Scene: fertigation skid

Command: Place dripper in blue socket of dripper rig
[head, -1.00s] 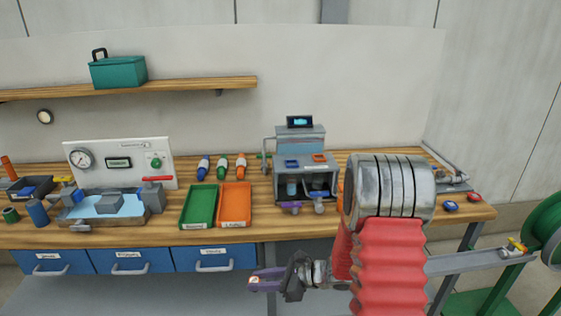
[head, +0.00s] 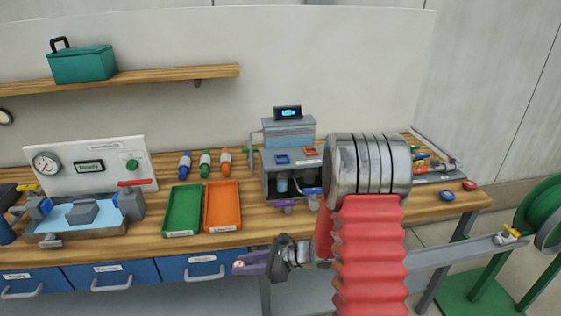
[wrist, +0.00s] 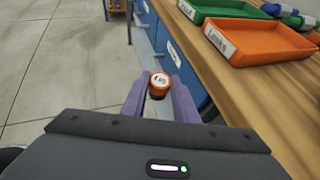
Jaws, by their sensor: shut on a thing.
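The dripper (wrist: 160,80), a small round piece with an orange rim and a pale marked top, sits between the purple fingers of my gripper (head: 245,264). In the wrist view my gripper (wrist: 159,92) is shut on it. The dripper rig (head: 290,133) is a grey machine with a small lit display, standing on the bench. The blue socket (head: 283,160) is on its top deck, beside the orange socket (head: 311,152). My gripper is in front of the bench edge, below and to the left of the rig. The inside of the blue socket is too small to make out.
A green tray (head: 183,233) and an orange tray (head: 222,228) lie left of the rig. Several coloured fittings lie behind them. Blue drawers (head: 203,266) line the bench front. A green hose reel (head: 545,215) stands at right. My arm hides the bench right of the rig.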

